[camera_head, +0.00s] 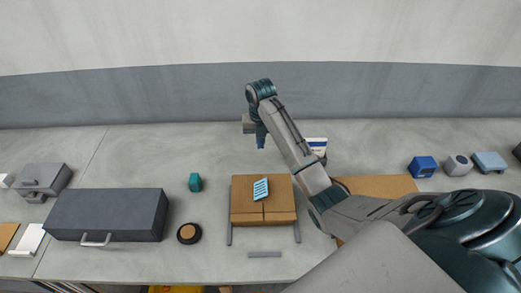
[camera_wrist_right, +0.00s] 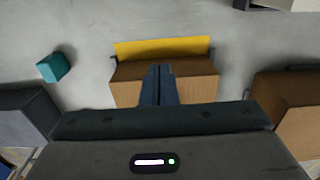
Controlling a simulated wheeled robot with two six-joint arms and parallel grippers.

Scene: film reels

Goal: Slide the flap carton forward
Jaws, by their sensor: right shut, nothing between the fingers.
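The flap carton (camera_head: 245,205), a brown box, sits on the table in the middle of the head view, with a seam across it. A light blue striped piece (camera_head: 261,189) lies on its top. The wrist view shows the carton (camera_wrist_right: 195,87) with a yellow strip along its upper edge. My right gripper (camera_head: 260,143) is behind the carton in the head view, pointing down. Its fingers (camera_wrist_right: 158,72) are shut and empty, overlapping the carton in the wrist view; I cannot tell whether they touch it. My left gripper is not in view.
Thin grey strips (camera_head: 229,236) flank the carton, and a short grey bar (camera_head: 264,254) lies in front. A teal block (camera_head: 195,182), a round black object (camera_head: 189,233) and a dark case (camera_head: 108,214) are to the left. Another brown box (camera_head: 383,186) is to the right, partly behind my arm.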

